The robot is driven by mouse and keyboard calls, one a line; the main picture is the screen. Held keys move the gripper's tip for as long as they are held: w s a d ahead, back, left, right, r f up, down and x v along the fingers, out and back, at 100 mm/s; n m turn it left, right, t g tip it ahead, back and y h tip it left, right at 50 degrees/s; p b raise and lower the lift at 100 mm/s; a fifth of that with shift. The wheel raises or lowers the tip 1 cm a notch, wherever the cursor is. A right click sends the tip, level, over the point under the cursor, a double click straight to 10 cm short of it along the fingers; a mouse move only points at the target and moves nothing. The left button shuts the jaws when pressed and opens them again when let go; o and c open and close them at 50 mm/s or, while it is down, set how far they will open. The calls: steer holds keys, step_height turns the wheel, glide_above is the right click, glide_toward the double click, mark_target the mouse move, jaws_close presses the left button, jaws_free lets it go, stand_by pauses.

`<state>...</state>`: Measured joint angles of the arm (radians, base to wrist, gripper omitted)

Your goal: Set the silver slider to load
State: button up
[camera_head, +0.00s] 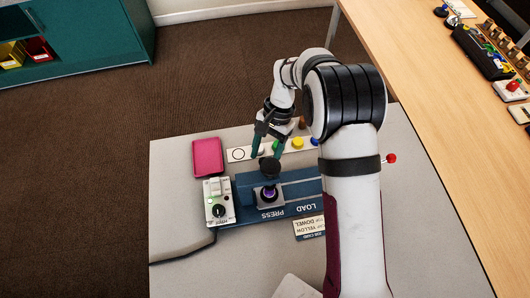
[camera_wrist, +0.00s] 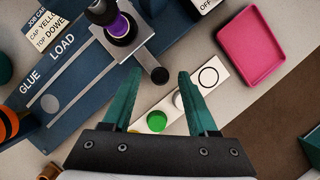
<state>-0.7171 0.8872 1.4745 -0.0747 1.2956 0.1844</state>
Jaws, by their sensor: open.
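The silver slider (camera_wrist: 140,50) lies across the blue fixture (camera_wrist: 62,75), holding a purple piece (camera_wrist: 121,25). A small black knob (camera_wrist: 160,75) is at its near end in the wrist view. In the head view the slider (camera_head: 261,203) is at the PRESS label (camera_head: 271,213), left of the LOAD label (camera_head: 307,208).
A white strip (camera_head: 238,154) with coloured caps lies behind the fixture, near my fingers. A pink tray (camera_head: 207,157) and a grey switch box (camera_head: 218,200) are at the left. A job card (camera_head: 309,228) lies in front. My arm covers the fixture's right end.

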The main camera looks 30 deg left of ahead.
jaws_close()
stand_by(0.3)
stand_by(1.2)
